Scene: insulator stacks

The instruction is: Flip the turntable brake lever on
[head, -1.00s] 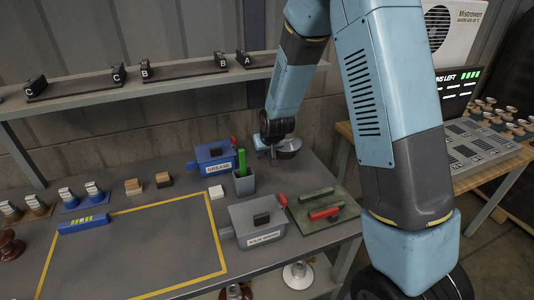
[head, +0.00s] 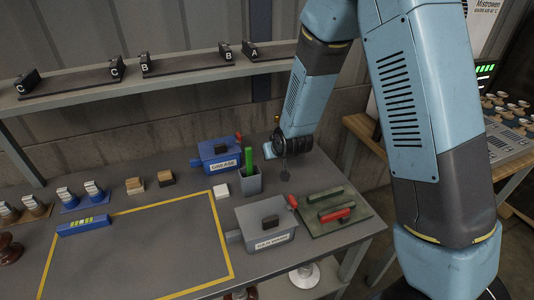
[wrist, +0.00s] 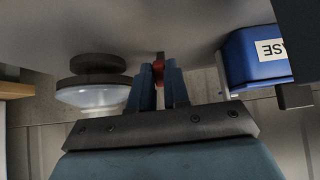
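A small red-tipped lever (wrist: 158,68) shows at the fingertips of my gripper (wrist: 160,80) in the wrist view. The two blue fingers are close together with a narrow gap, and the red tip lies between or just behind their ends; whether they press on it I cannot tell. A round dark disc on a pale base (wrist: 98,95), seemingly the turntable, is left of the fingers in the wrist view. In the head view my gripper (head: 284,168) is low over the back right of the table, and my arm hides the disc and lever.
The blue GREASE box (head: 218,153) stands left of my gripper, and it shows in the wrist view (wrist: 255,58). A cup with a green stick (head: 248,178), a grey box (head: 262,225) and a green tray with red and green bars (head: 345,220) stand nearer.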

